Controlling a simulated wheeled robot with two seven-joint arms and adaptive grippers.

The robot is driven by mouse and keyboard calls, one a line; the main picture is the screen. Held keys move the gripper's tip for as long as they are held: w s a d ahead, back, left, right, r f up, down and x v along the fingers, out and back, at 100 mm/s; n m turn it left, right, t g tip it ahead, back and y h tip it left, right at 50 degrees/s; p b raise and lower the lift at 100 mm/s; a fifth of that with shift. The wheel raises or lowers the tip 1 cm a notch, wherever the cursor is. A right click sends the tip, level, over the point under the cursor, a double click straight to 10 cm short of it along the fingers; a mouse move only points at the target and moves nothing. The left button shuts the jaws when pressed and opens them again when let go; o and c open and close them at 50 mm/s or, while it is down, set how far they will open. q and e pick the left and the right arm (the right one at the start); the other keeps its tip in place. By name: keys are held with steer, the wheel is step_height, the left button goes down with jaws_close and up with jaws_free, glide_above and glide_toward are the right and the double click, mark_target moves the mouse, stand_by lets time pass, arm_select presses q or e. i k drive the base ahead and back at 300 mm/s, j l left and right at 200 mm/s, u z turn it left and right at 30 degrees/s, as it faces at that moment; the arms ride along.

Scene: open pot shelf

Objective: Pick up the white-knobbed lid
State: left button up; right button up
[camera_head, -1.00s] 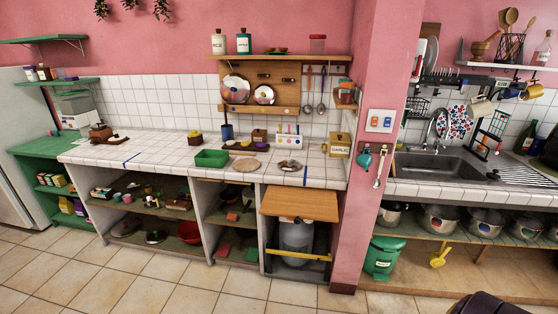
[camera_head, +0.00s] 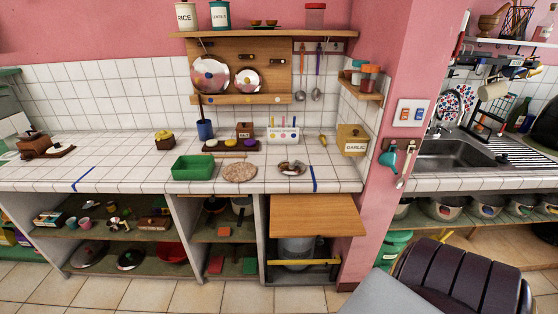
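Two round shiny lids hang on the wooden rack on the back wall: a larger lid (camera_head: 210,75) at left and a smaller lid (camera_head: 247,80) at right. More lid-like discs lie on the bottom shelf under the counter: a pale disc (camera_head: 90,254) and a dark disc (camera_head: 131,260). Their knobs are too small for me to tell which one is white. Neither of my grippers is in view.
A tiled counter (camera_head: 110,148) holds a green tray (camera_head: 193,168), a round board (camera_head: 240,172) and a garlic box (camera_head: 352,140). A pink pillar (camera_head: 385,80) separates it from the sink (camera_head: 455,152). A dark ribbed shape (camera_head: 462,278) fills the lower right.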

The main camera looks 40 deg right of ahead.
mark_target(291, 166)
steer(key=i, duration=1.8)
steer(key=z, duration=3.65)
